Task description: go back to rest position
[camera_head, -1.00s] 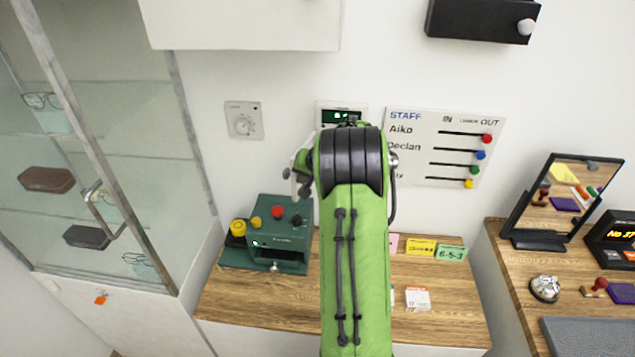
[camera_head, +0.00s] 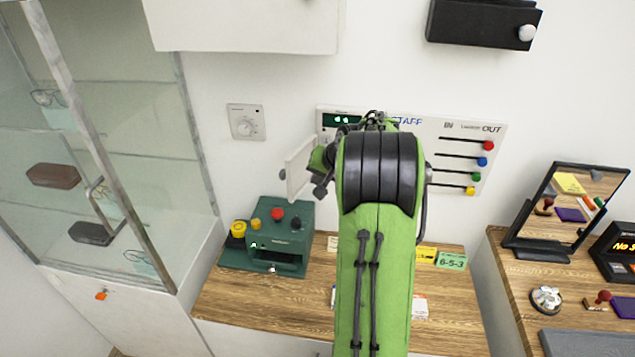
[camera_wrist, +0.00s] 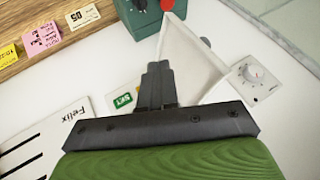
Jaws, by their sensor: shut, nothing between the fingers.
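My gripper (camera_wrist: 157,72) shows in the wrist view with its dark fingers together and nothing between them. It is in front of the white wall, with a white flap (camera_wrist: 192,62) behind it; I cannot tell whether they touch. In the head view my green arm reaches up in front of the wall and mostly hides the gripper. The flap (camera_head: 299,165) stands out from the wall just left of my arm, beside a panel with a green display (camera_head: 342,120).
The staff board (camera_head: 460,125) with coloured sliders is partly behind my arm. A dial (camera_head: 246,122) is on the wall to the left. A green box with buttons (camera_head: 282,235) stands on the wooden counter (camera_head: 240,305). A glass cabinet (camera_head: 130,150) is at left, a mirror (camera_head: 535,245) at right.

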